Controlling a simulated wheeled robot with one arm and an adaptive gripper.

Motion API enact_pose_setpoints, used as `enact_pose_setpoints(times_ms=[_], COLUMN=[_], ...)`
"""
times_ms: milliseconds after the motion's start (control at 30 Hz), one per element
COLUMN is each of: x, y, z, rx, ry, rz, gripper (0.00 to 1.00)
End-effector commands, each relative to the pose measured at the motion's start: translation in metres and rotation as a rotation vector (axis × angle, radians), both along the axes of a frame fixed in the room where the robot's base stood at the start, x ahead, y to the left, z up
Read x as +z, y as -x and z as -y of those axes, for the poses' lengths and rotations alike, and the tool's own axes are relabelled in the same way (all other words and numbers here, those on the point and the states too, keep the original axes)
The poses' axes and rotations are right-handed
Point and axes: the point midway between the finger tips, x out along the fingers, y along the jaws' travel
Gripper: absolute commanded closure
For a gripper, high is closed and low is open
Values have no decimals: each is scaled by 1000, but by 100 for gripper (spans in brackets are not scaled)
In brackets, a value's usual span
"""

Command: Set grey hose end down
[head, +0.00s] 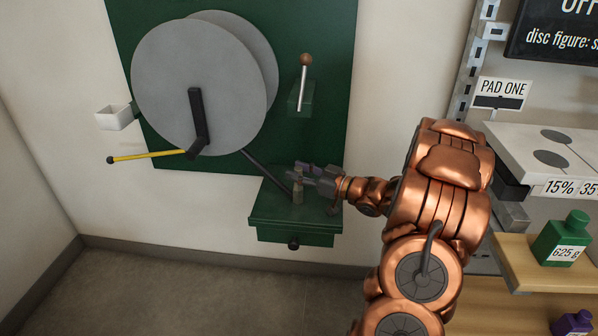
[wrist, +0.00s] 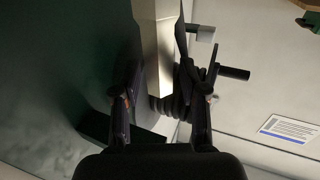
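The grey hose (head: 264,169) runs down from the reel to the small green shelf (head: 270,214). Its end is a pale beige fitting (head: 298,188) that looks upright over the shelf; I cannot tell whether it touches the shelf top. In the wrist view the fitting (wrist: 158,50) lies between my two fingers, with a dark ribbed collar at its lower end. My gripper (head: 300,178) comes in from the right, its fingers close against both sides of the fitting. My gripper (wrist: 160,85) appears shut on it.
A large grey reel (head: 200,85) with a black crank (head: 197,115) is on the green board (head: 320,40). Shelves with a green bottle (head: 562,240) stand at right.

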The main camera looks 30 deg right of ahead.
Motion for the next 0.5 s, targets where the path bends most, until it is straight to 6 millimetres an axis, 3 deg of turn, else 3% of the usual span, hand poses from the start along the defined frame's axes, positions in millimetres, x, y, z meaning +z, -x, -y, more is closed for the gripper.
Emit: enact_pose_setpoints(times_ms=[33,200,367,500], x=[-18,-22,-22,-9], y=[2,2,2,2], z=[-3,-4,-4,-5], rx=[5,6,6,6], ry=[-7,-9,-11,-13], rz=[-33,-39,-45,-42], gripper=[49,49,49,49])
